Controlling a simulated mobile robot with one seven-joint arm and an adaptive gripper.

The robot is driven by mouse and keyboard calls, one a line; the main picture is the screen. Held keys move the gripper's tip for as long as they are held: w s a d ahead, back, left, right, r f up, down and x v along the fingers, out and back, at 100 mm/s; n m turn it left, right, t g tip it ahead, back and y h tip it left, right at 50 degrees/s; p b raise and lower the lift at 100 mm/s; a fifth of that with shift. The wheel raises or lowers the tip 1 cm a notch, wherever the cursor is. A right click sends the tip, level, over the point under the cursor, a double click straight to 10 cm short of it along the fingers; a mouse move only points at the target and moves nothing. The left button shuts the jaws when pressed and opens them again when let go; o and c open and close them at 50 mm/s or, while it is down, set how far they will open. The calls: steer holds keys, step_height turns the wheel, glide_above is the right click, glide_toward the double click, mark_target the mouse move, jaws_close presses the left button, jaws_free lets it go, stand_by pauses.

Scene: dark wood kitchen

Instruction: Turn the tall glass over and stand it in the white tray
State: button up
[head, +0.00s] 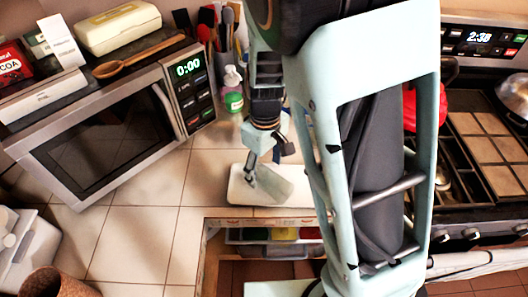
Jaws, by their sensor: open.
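The white tray (238,192) lies on the tiled counter near its front edge, at the middle of the head view. A clear, faintly greenish glass (272,186) shows over the tray; it looks tilted or lying, but I cannot tell which. My gripper (262,165) is open, pointing down at the tray. One finger reaches close to the left part of the glass; I cannot tell whether it touches. Part of the glass is hidden behind the gripper, and my arm covers the area to the right.
A microwave (110,135) stands at the left, with a wooden spoon (140,55) and boxes on top. A green-labelled soap bottle (233,92) stands behind the tray. An open drawer (270,236) is below the counter edge. A stove (490,150) is at the right.

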mark_target(265, 172)
steer(key=shift+s+f, duration=0.15)
steer(key=shift+f, duration=1.8)
steer(key=shift+c, duration=0.6)
steer(key=shift+r, duration=0.1)
steer(key=c, duration=1.5)
